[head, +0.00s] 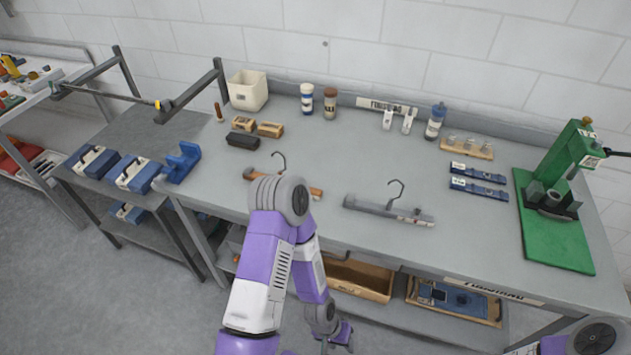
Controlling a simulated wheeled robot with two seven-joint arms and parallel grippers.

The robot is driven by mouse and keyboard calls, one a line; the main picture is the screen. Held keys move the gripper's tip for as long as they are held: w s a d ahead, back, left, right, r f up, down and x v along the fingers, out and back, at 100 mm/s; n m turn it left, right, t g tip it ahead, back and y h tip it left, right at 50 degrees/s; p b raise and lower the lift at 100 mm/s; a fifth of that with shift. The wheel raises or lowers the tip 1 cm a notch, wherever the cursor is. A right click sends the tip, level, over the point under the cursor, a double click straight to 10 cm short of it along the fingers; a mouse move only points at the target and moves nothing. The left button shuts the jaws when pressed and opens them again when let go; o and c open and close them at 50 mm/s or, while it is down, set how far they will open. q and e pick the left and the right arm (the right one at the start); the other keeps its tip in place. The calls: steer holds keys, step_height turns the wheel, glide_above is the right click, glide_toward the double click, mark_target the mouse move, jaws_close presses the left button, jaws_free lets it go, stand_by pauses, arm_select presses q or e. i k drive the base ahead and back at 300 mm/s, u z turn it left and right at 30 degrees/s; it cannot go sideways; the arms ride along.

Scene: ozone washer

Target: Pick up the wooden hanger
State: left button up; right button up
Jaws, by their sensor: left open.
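The wooden hanger (316,192) lies on the grey workbench (330,150), left of centre. It is brown, and its metal hook points toward the back wall. The elbow of my left arm hides part of its bar. My left gripper (341,341) is open and empty at the bottom of the view, low in front of the bench and well away from the hanger. Only a piece of my right arm shows at the bottom right corner; its gripper is out of view.
A grey hanger (388,210) lies right of the wooden one. Brushes (242,140), bottles (307,98) and a white bin (248,90) stand behind. A green press (560,190) is at the right. A lower shelf holds a wooden tray (360,280). The bench between hangers and bottles is clear.

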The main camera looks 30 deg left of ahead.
mark_target(248, 175)
steer(key=z, duration=1.3)
steer(key=k, duration=1.05)
steer(key=u, duration=1.25)
steer(key=i, duration=0.4)
